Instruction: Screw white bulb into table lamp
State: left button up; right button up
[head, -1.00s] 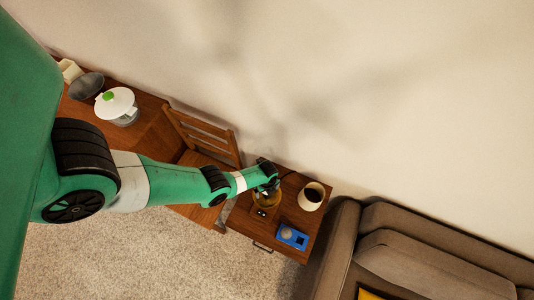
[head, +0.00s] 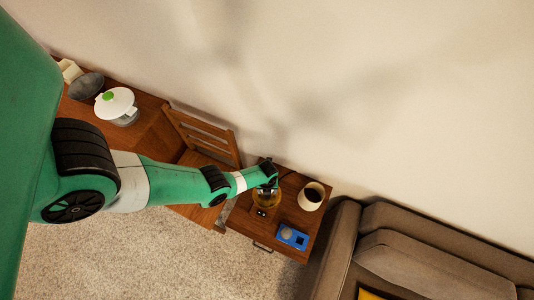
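The table lamp, seen only as an amber, glassy rounded body (head: 266,200), stands on the small wooden side table (head: 238,217). My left arm reaches across from the left, and its gripper (head: 269,177) is right over the top of the lamp. The wrist hides the lamp's top and socket. The fingers are too small and covered to tell whether they are open or shut. I cannot make out the white bulb. My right gripper is not in view.
A white cup or pot with dark contents (head: 311,196) and a blue box (head: 292,237) share the side table. A wooden chair (head: 203,135) stands left of it. A brown sofa (head: 400,250) stands right. A white lidded pot (head: 116,104) is on the far-left table.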

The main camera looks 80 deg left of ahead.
pick_arm(q)
jog(key=shift+m, duration=1.2)
jog(key=o, duration=1.4)
jog(key=shift+c, duration=0.2)
notch_tip(320, 180, up, 12)
jog(key=p, duration=1.1)
jog(key=shift+f+p, duration=0.1)
jog(key=shift+p, duration=0.3)
jog(key=shift+f, duration=0.1)
